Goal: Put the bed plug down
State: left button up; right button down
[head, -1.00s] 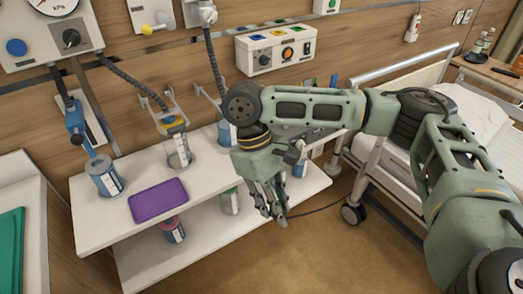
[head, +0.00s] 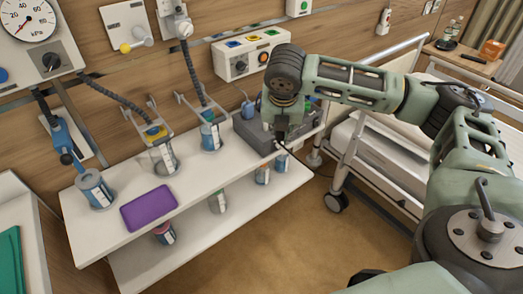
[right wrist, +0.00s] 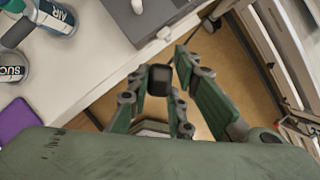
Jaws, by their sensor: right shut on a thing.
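My right gripper (head: 281,140) points down at the right part of the upper white shelf, by the front of a grey box. In the right wrist view its fingers (right wrist: 163,95) are closed around a small dark block, the bed plug (right wrist: 160,79). The plug is held above the floor gap just off the shelf's edge. In the head view the plug is mostly hidden by the fingers, and a thin dark cable trails from there toward the bed. My left gripper is not in view.
The grey box (head: 247,132) stands on the upper shelf (head: 98,226), close to my right gripper. Canisters (head: 94,188) and a purple tray (head: 148,208) are further left. The bed (head: 385,150) with its rails is on the right. Brown floor (head: 270,235) is open in front.

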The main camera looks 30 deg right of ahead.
jog(key=w+d+r+n+t+y+p, duration=0.1)
jog(key=w+d+r+n+y+p, duration=0.15)
jog(key=d+r+n, duration=0.45)
jog(key=shift+n+y, duration=0.35)
jog(key=shift+n, duration=0.45)
jog(key=w+a+f, duration=0.2)
jog(key=w+a+f+p, duration=0.1)
jog(key=w+a+f, duration=0.1)
jog(key=f, duration=0.1)
jog(key=w+a+f+p, duration=0.1)
jog(key=w+a+f, duration=0.1)
jog(key=f, duration=0.1)
jog(key=shift+w+a+f, duration=0.2)
jog(key=shift+a+f, duration=0.05)
jog(key=shift+a, duration=0.1)
notch_tip(320, 180, down, 4)
jog(key=shift+r+p, duration=0.1)
jog(key=shift+p, duration=0.65)
jog(key=shift+f, duration=0.2)
jog(key=shift+f, duration=0.3)
jog(key=shift+f, duration=0.25)
jog(key=c, duration=2)
grip_release()
jog(key=shift+c, duration=0.2)
jog(key=shift+o, duration=0.9)
